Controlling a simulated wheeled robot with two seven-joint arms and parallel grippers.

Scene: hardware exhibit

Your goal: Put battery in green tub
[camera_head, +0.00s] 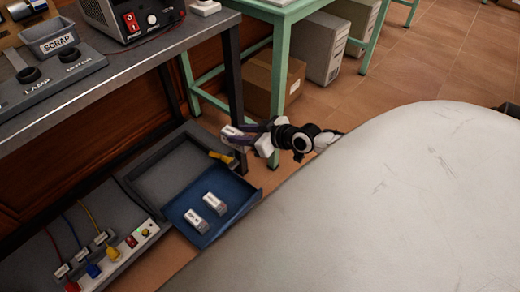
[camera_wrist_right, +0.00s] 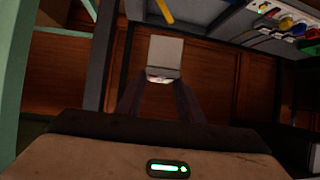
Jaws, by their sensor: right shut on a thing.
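My right gripper (camera_head: 246,134) reaches in from the right in the head view and is shut on a small pale block, probably a battery (camera_head: 230,132). It holds the block in the air beyond the trays. In the right wrist view the block (camera_wrist_right: 166,52) shows as a plain grey box between the fingertips. Two similar white labelled blocks, one nearer (camera_head: 196,220) and one farther (camera_head: 214,202), lie in a blue tray (camera_head: 238,193). My left gripper is not in view.
A grey tray (camera_head: 158,170) adjoins the blue tray, with a yellow-handled thing (camera_head: 223,158) at its edge. A dark workbench (camera_head: 120,75) holds a grey SCRAP bin (camera_head: 55,40) and a power supply (camera_head: 130,15). A green table leg (camera_head: 279,85) and cardboard box (camera_head: 262,85) stand behind.

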